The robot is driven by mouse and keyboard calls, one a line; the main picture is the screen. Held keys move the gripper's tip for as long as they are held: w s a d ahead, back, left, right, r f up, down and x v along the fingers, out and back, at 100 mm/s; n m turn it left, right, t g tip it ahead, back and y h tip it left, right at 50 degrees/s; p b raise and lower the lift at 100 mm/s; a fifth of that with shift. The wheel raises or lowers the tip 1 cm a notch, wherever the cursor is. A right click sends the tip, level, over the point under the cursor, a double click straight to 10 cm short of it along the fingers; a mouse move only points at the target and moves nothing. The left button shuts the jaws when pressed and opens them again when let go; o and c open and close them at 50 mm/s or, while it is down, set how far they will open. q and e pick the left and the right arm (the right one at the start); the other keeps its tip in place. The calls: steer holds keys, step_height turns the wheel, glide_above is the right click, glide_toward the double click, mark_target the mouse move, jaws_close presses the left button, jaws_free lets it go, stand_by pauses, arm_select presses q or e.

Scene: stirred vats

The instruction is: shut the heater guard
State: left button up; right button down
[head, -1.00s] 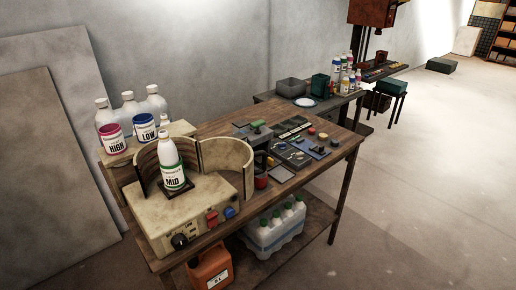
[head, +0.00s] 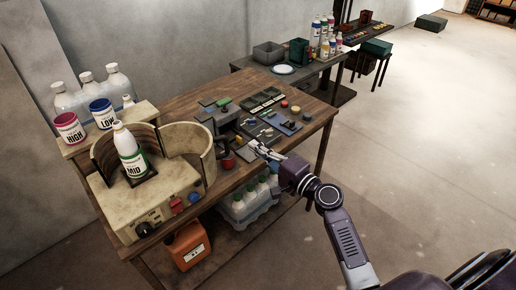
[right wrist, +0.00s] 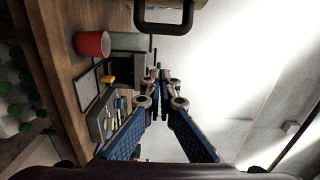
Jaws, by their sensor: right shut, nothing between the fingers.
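The heater (head: 110,205) is a cream box at the near left of the bench, with a black knob and red and blue buttons. The bottle marked MID (head: 130,158) stands on its dark plate, leaning in the picture. The guard has two curved walls: a rear left one (head: 104,153) behind the bottle and a right one (head: 207,158) swung out to the right, leaving the front open. My right gripper (head: 256,148) is to the right of the guard, apart from it, over the bench's front edge. Its fingers also show together and empty in the right wrist view (right wrist: 157,76). My left gripper is not in view.
A red mug (head: 226,161) stands between the guard and my right gripper. Pots marked HIGH (head: 70,128) and LOW (head: 102,113) stand behind the heater. A dark loop handle (right wrist: 170,28) crosses the top of the right wrist view; I cannot tell what it belongs to.

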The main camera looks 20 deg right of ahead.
steer(key=p+x, duration=0.1)
steer(key=x, duration=0.5)
steer(key=s+a+p, duration=0.2)
steer(key=a, duration=0.1)
steer(key=shift+s, duration=0.2)
steer(key=shift+w+f, duration=0.1)
steer(key=shift+a, duration=0.1)
